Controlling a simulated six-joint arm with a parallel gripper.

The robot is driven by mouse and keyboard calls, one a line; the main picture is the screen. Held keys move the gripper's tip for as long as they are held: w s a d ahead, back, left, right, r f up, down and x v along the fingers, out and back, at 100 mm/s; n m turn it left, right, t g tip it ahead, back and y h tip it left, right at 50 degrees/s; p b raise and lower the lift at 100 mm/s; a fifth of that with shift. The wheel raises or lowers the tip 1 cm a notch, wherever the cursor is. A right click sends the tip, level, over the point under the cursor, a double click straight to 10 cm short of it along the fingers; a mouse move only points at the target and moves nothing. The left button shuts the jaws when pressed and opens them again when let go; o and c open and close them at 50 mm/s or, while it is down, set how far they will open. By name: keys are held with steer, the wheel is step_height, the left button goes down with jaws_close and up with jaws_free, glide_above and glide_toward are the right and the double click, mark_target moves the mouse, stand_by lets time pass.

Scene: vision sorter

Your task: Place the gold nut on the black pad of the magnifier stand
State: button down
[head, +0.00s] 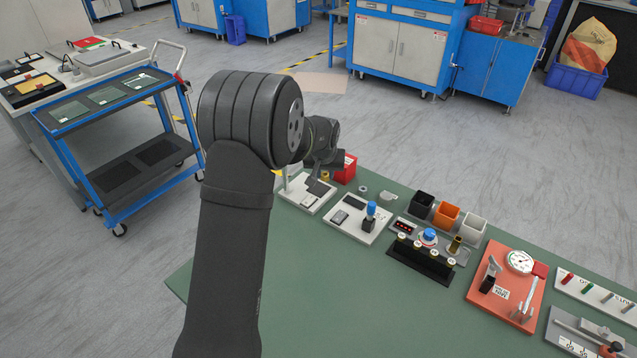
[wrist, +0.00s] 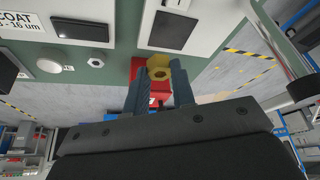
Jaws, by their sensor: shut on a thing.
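My gripper (wrist: 160,80) is shut on the gold nut (wrist: 160,70), which sits between the two fingertips in the wrist view. The nut also shows as a small gold spot in the head view (head: 325,175), partly hidden by my wrist. The magnifier stand has a white base (head: 293,193), also in the wrist view (wrist: 206,14). Its black pad (wrist: 172,31) shows on that base, bare. In the wrist view the nut appears just off the edge of the base, beside the pad. My wrist hides part of the stand in the head view.
A red box (head: 347,169) stands close behind the nut. A white coating-gauge plate (head: 351,228) and loose silver nuts (head: 363,190) lie to the right. Small black, orange and white bins (head: 446,216) stand further right. The green table's front is clear.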

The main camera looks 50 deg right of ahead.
mark_target(319, 188)
steer(key=shift+w+d+f, duration=0.1)
steer(key=shift+w+f, duration=0.3)
steer(key=shift+w, duration=0.25)
steer(key=shift+w+f, duration=0.4)
steer(key=shift+w, duration=0.2)
steer(key=shift+f, duration=1.95)
steer(key=shift+f, duration=0.1)
steer(key=c, duration=1.2)
jaws_free()
steer(key=shift+r, duration=0.5)
steer(key=v, duration=1.1)
